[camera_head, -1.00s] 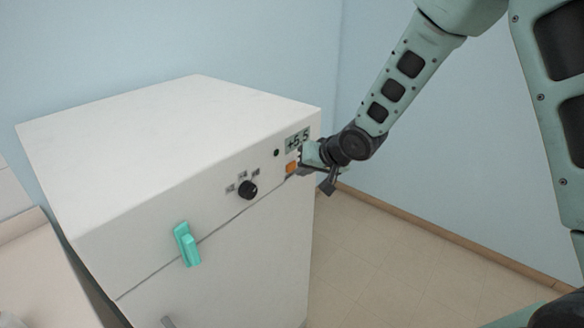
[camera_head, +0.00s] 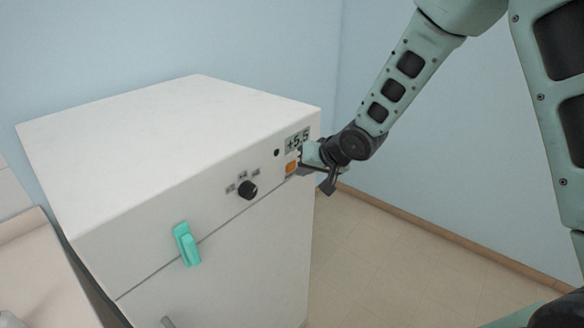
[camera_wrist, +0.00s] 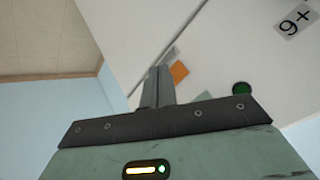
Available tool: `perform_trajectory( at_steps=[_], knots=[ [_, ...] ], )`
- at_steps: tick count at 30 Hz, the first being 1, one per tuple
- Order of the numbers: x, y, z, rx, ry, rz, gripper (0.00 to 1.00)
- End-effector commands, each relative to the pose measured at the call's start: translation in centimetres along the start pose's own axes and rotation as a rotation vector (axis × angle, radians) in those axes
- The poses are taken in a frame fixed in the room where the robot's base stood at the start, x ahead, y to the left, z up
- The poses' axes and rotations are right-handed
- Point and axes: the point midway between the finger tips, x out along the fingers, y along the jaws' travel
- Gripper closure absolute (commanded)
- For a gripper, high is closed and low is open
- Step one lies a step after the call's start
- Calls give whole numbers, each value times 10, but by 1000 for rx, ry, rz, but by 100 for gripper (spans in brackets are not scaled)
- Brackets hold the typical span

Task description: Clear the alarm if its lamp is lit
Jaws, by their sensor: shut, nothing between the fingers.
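An orange button (camera_head: 291,168) is below the display and shows in the wrist view (camera_wrist: 179,71). My gripper (camera_head: 303,167) is shut and empty at the panel, close beside the orange button. In the wrist view its fingertips (camera_wrist: 158,70) are just left of the button; whether they touch the panel I cannot tell.
A black knob (camera_head: 247,190) with small labels and a teal latch handle (camera_head: 187,244) are on the cabinet front. A pale counter (camera_head: 40,265) stands at the left. The floor (camera_head: 385,255) right of the cabinet is clear, with blue walls behind.

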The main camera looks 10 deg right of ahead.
Motion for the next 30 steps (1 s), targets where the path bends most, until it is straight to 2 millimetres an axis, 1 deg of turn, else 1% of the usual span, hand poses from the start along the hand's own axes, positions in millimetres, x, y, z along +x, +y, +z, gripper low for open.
perform_trajectory(
  at_steps=[14,22,30],
  knots=[
    [0,0,0,0,0,0,100],
    [5,-4,-4,-1,0,0,100],
    [6,-5,-4,0,0,0,100]
  ],
)
